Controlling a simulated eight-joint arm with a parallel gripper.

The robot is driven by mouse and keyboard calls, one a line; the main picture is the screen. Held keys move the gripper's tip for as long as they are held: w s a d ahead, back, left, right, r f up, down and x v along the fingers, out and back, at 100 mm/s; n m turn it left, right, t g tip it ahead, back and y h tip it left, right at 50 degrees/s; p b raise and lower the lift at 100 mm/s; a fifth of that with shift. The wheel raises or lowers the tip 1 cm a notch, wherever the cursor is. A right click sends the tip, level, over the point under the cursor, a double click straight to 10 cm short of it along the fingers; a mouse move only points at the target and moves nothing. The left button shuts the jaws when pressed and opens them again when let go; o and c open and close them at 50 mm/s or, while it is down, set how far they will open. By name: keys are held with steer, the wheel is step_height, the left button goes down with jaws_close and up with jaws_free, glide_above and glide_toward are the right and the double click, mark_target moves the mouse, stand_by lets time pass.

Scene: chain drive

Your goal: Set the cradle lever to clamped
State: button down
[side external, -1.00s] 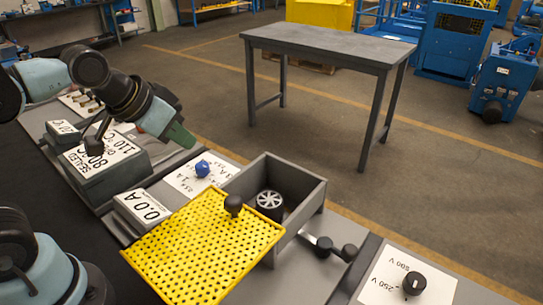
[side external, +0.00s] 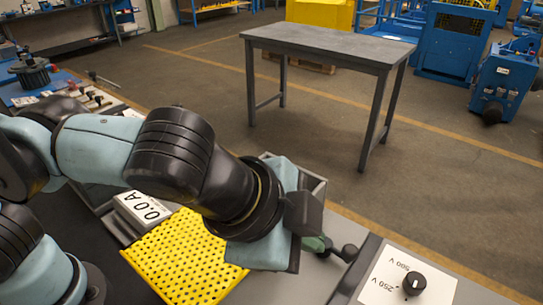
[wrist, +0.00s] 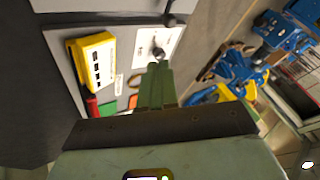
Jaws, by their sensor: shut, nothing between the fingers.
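The cradle lever (side external: 348,253) shows as a dark knob at the near right side of the grey box (side external: 313,186). In the wrist view, what appears to be the same lever's black ball (wrist: 170,20) stands at the top, beyond the fingertips. My gripper (side external: 322,244) is down beside the box, just left of this knob. Its green fingers (wrist: 157,72) are shut and hold nothing. My arm hides most of the box and the rest of the lever. I cannot tell whether the fingers touch the lever.
The yellow perforated plate (side external: 180,262) lies left of the box, under my arm. The 0.0 A display (side external: 145,208) is behind it. The voltage dial (side external: 414,283) stands on a white plate at right. In the wrist view, a yellow meter (wrist: 92,62) lies at left.

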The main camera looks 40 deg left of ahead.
steer(key=shift+m, duration=0.3)
steer(key=w+d+f, duration=0.1)
steer(key=f, duration=0.3)
steer(key=w+d+f, duration=0.1)
steer(key=w+f, duration=0.1)
steer(key=f, duration=0.2)
steer(key=w+d+f, duration=0.1)
steer(key=f, duration=0.4)
steer(key=shift+w+d, duration=0.15)
steer(key=shift+d, duration=0.25)
steer(key=w, duration=0.3)
steer(key=shift+a+f, duration=0.15)
steer(key=shift+a, duration=0.15)
steer(key=shift+w+a, duration=0.15)
steer(key=shift+w, duration=0.4)
